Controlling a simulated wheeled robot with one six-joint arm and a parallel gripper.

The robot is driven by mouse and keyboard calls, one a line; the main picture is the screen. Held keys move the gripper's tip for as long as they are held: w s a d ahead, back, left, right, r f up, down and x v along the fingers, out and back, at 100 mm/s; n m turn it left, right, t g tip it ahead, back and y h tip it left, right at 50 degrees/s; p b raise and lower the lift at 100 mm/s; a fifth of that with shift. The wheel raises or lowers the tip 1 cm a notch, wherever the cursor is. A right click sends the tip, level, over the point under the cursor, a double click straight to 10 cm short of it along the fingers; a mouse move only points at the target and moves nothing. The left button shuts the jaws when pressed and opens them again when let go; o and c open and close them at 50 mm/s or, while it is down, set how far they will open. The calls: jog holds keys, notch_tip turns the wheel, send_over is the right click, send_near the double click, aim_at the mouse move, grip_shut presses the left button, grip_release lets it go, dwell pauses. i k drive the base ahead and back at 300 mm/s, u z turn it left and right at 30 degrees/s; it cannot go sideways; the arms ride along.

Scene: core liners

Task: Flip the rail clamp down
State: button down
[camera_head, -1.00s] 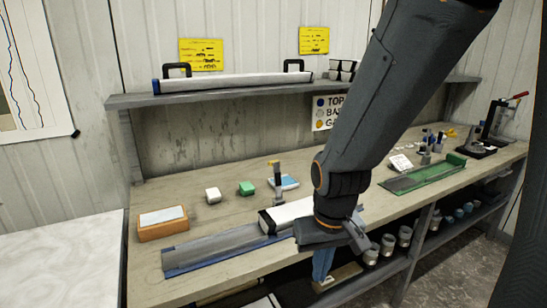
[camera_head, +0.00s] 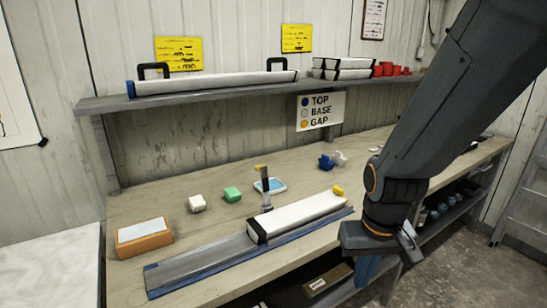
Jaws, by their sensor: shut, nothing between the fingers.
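The rail clamp (camera_head: 265,187) stands upright behind the rail, near the liner's black-capped left end. Its handle is raised and has a yellow tip. The long grey rail (camera_head: 200,263) with blue edges lies along the bench front. A white core liner (camera_head: 300,215) lies in its right part, with a black left end and a yellow piece (camera_head: 338,190) at the right end. My gripper (camera_head: 367,270) points down in front of the bench's front edge, right of the rail and well away from the clamp. It is shut and empty.
Blue and grey caps (camera_head: 332,160) lie further back. A shelf (camera_head: 200,98) with liners hangs above the bench.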

aim_at(262, 169)
jog(key=i, duration=0.7)
jog(key=u, duration=1)
